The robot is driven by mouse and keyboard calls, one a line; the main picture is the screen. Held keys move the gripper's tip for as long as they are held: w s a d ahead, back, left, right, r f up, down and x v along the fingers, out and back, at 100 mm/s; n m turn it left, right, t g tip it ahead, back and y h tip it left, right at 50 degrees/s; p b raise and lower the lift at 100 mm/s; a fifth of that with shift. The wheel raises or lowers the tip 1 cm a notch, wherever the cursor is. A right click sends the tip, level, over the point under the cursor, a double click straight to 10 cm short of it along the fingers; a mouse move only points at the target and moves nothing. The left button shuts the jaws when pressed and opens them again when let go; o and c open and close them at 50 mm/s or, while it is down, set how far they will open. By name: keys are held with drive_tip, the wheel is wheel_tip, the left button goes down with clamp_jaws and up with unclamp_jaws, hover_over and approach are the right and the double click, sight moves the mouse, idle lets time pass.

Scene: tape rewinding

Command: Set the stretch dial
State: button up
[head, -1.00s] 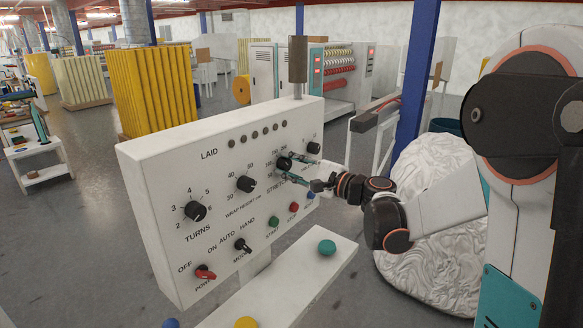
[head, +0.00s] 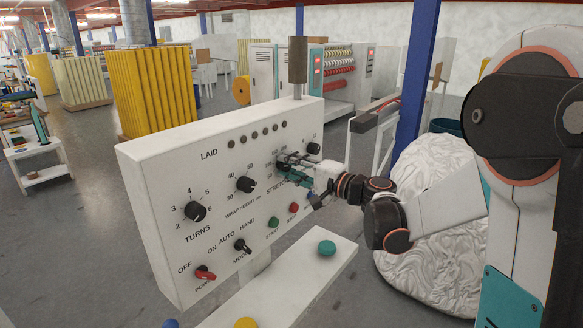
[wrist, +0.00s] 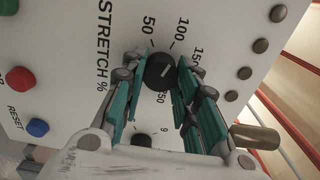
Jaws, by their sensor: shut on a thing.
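The stretch dial (wrist: 159,72) is a round black knob with a white line, on the white panel (head: 158,165). In the wrist view its scale shows 50, 100 and 150. The white line slants up and right, roughly toward 100 to 150; the exact setting is hard to tell. My gripper (wrist: 155,76) has its teal fingers on both sides of the knob and is shut on it. In the head view my gripper (head: 285,161) covers most of the dial.
The turns dial (head: 196,211), wrap height dial (head: 245,184), mode switch (head: 242,245) and red power switch (head: 205,272) sit to the left. Green (head: 273,223) and red (head: 293,208) buttons are below. A white shelf (head: 290,285) with coloured buttons juts out in front.

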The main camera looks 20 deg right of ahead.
drive_tip(key=o, duration=1.1)
drive_tip(key=shift+c, duration=0.2)
drive_tip(key=v, duration=1.2)
